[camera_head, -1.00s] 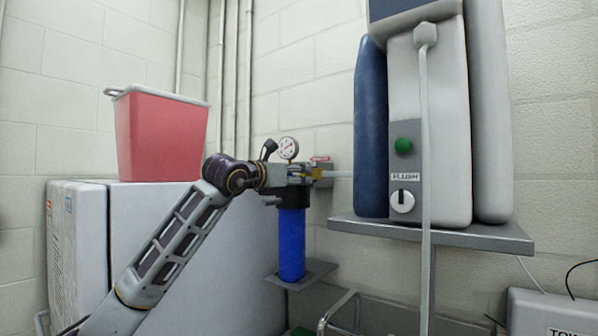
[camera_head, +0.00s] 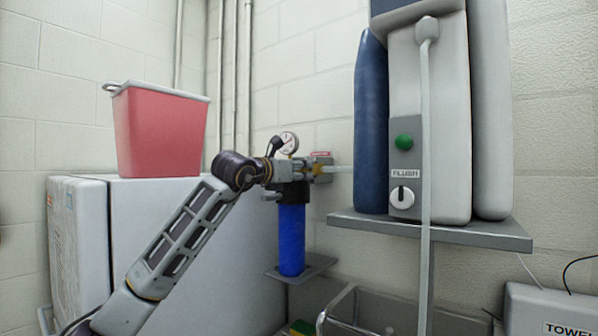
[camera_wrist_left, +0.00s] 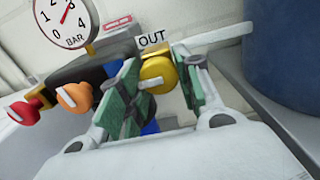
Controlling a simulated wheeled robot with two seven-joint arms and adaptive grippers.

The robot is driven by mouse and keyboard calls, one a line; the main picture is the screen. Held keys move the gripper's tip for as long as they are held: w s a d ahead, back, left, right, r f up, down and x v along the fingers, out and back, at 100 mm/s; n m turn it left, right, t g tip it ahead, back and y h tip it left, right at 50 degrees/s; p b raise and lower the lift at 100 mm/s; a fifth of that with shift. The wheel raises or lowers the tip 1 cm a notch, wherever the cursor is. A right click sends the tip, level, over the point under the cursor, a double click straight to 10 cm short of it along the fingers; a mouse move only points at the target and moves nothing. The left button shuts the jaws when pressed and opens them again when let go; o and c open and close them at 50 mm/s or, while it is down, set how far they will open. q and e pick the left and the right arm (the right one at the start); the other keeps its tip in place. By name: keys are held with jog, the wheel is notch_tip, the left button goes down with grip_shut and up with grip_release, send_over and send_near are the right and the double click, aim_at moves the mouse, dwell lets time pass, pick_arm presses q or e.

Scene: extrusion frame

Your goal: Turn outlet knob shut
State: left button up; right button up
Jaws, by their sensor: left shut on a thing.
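The outlet knob (camera_wrist_left: 158,72) is yellow with a pale bar across its face, under a white OUT label (camera_wrist_left: 152,39) in the left wrist view. My left gripper (camera_wrist_left: 159,68) has its green-padded fingers on either side of this knob and is shut on it. In the head view my left gripper (camera_head: 292,171) is at the top of the water filter, whose blue bowl (camera_head: 291,240) hangs below. The gripper hides most of the filter head and the knob there. My right gripper is in neither view.
A pressure gauge (camera_head: 289,142) stands just above the gripper. An orange knob (camera_wrist_left: 74,97) and a red knob (camera_wrist_left: 24,113) sit left of the outlet knob. A grey shelf (camera_head: 470,236) bearing a machine is to the right; a red bin (camera_head: 160,132) is at left.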

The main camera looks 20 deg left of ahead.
pick_arm(q)
jog(key=shift+m, duration=0.3)
jog(key=m+b, duration=0.1)
jog(key=m, duration=0.3)
jog(key=shift+a+r, duration=0.1)
jog(key=m, duration=0.4)
jog(key=shift+b, duration=0.35)
jog(key=shift+m, duration=4.7)
jog(key=o, duration=1)
jog(key=shift+s, duration=0.15)
